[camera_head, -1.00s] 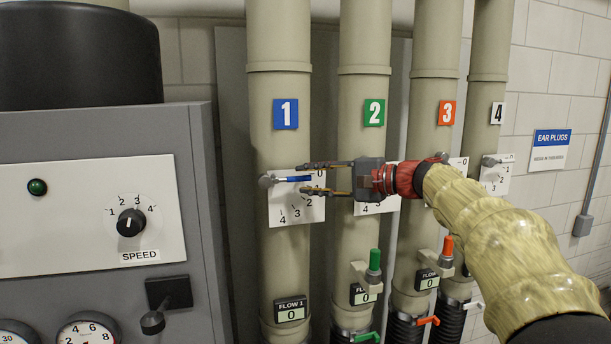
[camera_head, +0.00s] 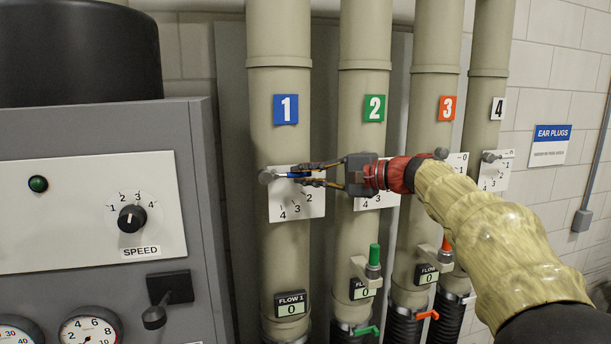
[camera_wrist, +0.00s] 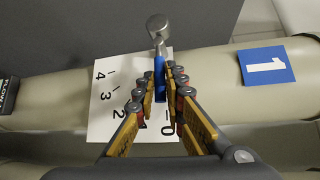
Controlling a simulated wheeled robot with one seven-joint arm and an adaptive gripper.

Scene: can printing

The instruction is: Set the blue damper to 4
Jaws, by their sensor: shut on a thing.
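The blue damper handle (camera_head: 291,175) is on the pipe marked 1, over a white scale plate (camera_head: 297,207) numbered 0 to 4. It lies about level, extending right from its round metal pivot (camera_head: 266,177) toward the 0 end of the scale. My gripper (camera_head: 307,174) is shut on the handle from the right, with one finger above and one below. In the wrist view the fingers (camera_wrist: 162,92) close on both sides of the blue handle (camera_wrist: 159,68); the pivot (camera_wrist: 158,25) stays clear beyond them. The fingers hide part of the handle.
Pipes 2, 3 and 4 stand to the right, with their own scale plates. A green-knobbed valve (camera_head: 374,258) sits below my arm. The FLOW 1 display (camera_head: 291,305) reads 0. A grey control panel (camera_head: 85,225) with a SPEED dial stands left.

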